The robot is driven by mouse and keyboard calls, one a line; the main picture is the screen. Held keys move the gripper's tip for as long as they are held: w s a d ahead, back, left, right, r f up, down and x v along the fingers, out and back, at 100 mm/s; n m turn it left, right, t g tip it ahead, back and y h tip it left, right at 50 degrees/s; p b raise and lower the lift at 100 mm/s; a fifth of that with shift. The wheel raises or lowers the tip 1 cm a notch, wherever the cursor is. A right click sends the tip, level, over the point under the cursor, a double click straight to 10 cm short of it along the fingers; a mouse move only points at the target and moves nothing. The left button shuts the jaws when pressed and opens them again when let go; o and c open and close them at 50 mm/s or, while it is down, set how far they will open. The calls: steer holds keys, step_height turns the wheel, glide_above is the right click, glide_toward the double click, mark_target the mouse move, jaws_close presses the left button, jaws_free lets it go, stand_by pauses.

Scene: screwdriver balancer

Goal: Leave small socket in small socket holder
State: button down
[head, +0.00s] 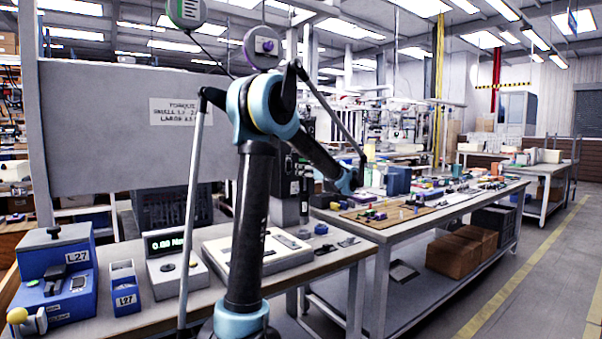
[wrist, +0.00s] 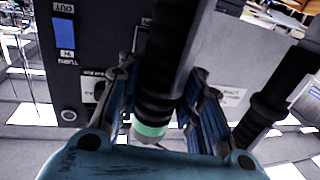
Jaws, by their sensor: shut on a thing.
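My gripper (wrist: 160,105) shows in the wrist view with blue-padded fingers on either side of a thick black ribbed cylindrical tool (wrist: 168,70). The gripper is shut on it. The tool has a pale green band (wrist: 149,130) at its lower end in the picture. I cannot make out the small socket in either view. A blue block marked L27 (head: 42,272) and a smaller blue holder (head: 122,292) stand on the bench at the left in the head view; I cannot tell which is the small socket holder.
A grey box with labels (wrist: 100,30) is close behind the fingers in the wrist view. A digital readout unit (head: 172,266) and a pale tray (head: 268,250) stand on the near bench. A second workbench (head: 450,200) carries many small parts. The aisle floor at the right is clear.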

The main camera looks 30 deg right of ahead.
mark_target(307, 181)
steer(key=shift+f, duration=0.1)
steer(key=shift+f, duration=2.5)
stand_by(1.6)
steer(key=shift+r, duration=0.1)
